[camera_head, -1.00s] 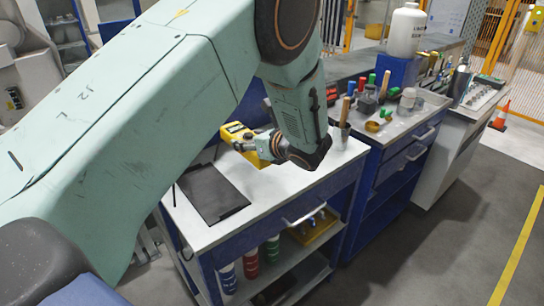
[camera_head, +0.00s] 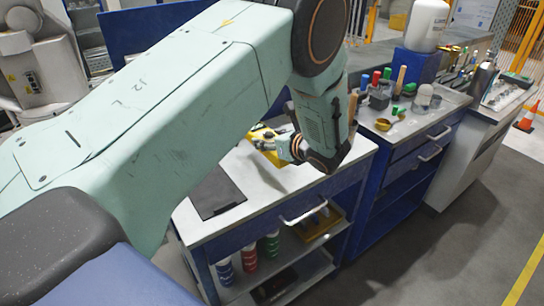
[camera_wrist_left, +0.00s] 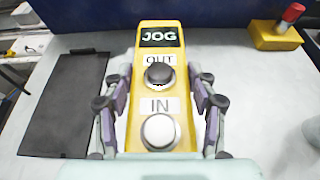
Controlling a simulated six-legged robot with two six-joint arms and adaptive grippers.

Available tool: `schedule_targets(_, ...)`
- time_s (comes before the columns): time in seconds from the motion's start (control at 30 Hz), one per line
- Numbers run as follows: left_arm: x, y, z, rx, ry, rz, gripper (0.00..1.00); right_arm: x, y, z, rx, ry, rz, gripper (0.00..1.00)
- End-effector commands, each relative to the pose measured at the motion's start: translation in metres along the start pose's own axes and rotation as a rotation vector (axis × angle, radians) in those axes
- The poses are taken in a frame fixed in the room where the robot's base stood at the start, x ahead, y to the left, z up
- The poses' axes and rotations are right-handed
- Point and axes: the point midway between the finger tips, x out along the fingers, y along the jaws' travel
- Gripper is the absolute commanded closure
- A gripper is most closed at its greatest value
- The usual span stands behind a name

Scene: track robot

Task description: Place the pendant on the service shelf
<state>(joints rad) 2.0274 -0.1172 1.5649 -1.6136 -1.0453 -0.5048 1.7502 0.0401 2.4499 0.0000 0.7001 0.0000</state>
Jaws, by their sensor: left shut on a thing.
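The pendant is a yellow box (camera_head: 262,137) with JOG, OUT and IN labels; it also shows in the left wrist view (camera_wrist_left: 181,65). It has one dark and one light button. My left gripper (camera_head: 286,148) is shut on the pendant, its fingers on both sides of it. It is over the white top of the blue cart (camera_head: 215,222); I cannot tell whether the pendant touches the top. Below the top, the cart has an open lower shelf (camera_head: 240,283) with bottles. My arm hides part of the cart. My right gripper is not in view.
A flat black tablet or pad (camera_head: 217,193) lies on the cart top, left of the pendant. A yellow box with a red button (camera_wrist_left: 277,38) stands behind. A blue drawer bench (camera_head: 415,150) with tools adjoins on the right. Grey floor in front is clear.

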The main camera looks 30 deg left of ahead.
Motion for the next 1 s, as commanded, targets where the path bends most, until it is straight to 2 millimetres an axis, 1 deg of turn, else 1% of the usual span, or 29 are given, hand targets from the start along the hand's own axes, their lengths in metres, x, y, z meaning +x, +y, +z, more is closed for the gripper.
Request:
schedule_targets(0.1,0.006,-0.001,-0.014,-0.002,-0.003,-0.001,1.00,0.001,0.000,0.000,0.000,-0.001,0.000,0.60)
schedule_targets(0.27,0.011,-0.002,-0.025,-0.003,-0.004,-0.002,1.00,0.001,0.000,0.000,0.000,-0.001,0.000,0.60)
schedule_targets(0.4,0.018,-0.002,-0.043,-0.002,-0.003,0.000,1.00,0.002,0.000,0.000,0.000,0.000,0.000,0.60)
schedule_targets(0.5,0.022,-0.003,-0.052,-0.003,-0.004,-0.001,1.00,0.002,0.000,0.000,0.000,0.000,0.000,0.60)
schedule_targets(0.8,0.023,-0.005,-0.055,-0.004,-0.004,-0.001,1.00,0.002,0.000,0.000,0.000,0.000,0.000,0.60)
schedule_targets(0.97,0.025,-0.005,-0.059,-0.004,-0.004,-0.002,1.00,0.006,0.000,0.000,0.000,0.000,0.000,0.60)
schedule_targets(1.0,0.025,-0.004,-0.060,-0.002,-0.001,-0.001,0.40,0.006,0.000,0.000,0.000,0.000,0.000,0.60)
